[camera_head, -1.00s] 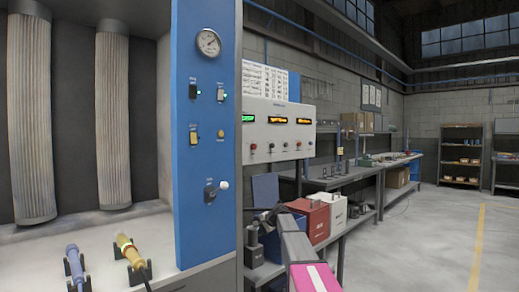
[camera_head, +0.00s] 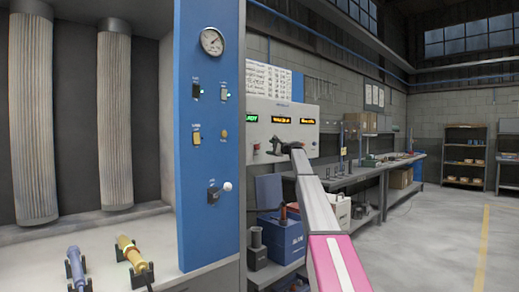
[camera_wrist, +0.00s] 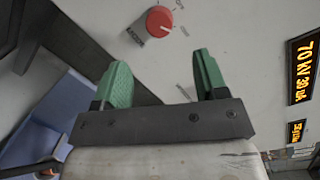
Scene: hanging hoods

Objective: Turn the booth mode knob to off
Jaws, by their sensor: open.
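A red round knob (camera_wrist: 159,21) with a white pointer mark is on a pale panel, at the top of the wrist view. Small lettering surrounds it, too small or turned to read surely. My gripper (camera_wrist: 163,68) is open, its two green fingers apart and nothing between them. The knob lies beyond the fingertips, a little left of their middle, and is not touched. In the head view my gripper (camera_head: 283,143) is in front of the pale control panel (camera_head: 268,103) with lit displays, hiding part of its knob row. I cannot tell from a label which knob is the booth mode knob.
A blue post (camera_head: 208,140) with a gauge (camera_head: 212,41), switches and a white-tipped lever (camera_head: 227,187) stands left of my arm. A blue box (camera_head: 282,238) and a white box (camera_head: 340,211) sit below the panel. The floor at right (camera_head: 430,240) is clear.

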